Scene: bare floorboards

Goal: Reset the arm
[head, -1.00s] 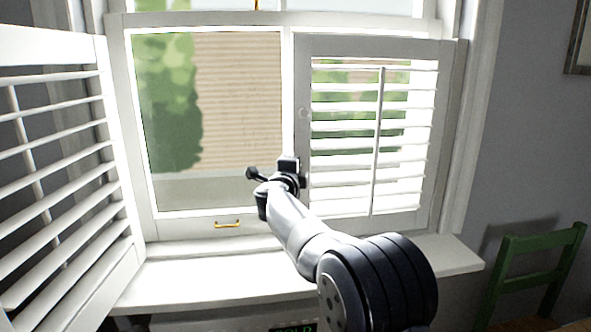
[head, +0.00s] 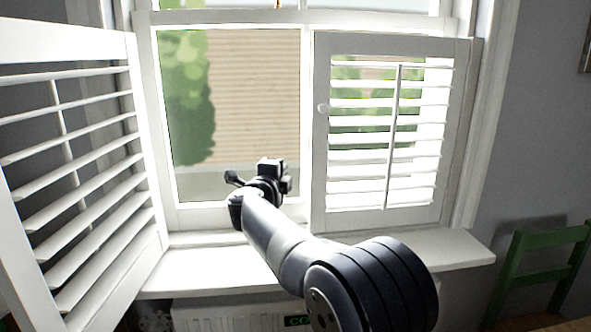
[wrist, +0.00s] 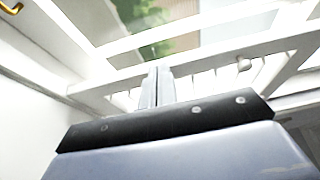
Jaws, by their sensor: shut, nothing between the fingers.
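My gripper (head: 268,170) is at the end of my raised arm, in front of the window near the middle of the head view. In the wrist view its two fingers (wrist: 157,88) are together, with nothing between them. The left shutter (head: 132,150) is swung open into the room. The right shutter (head: 322,180) lies across the right half of the window, and its round knob (head: 323,108) shows on its left edge.
The white window sill (head: 440,248) runs below my arm. A green chair (head: 545,238) stands at the lower right. A brass handle (wrist: 12,7) shows in the wrist view's top left corner.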

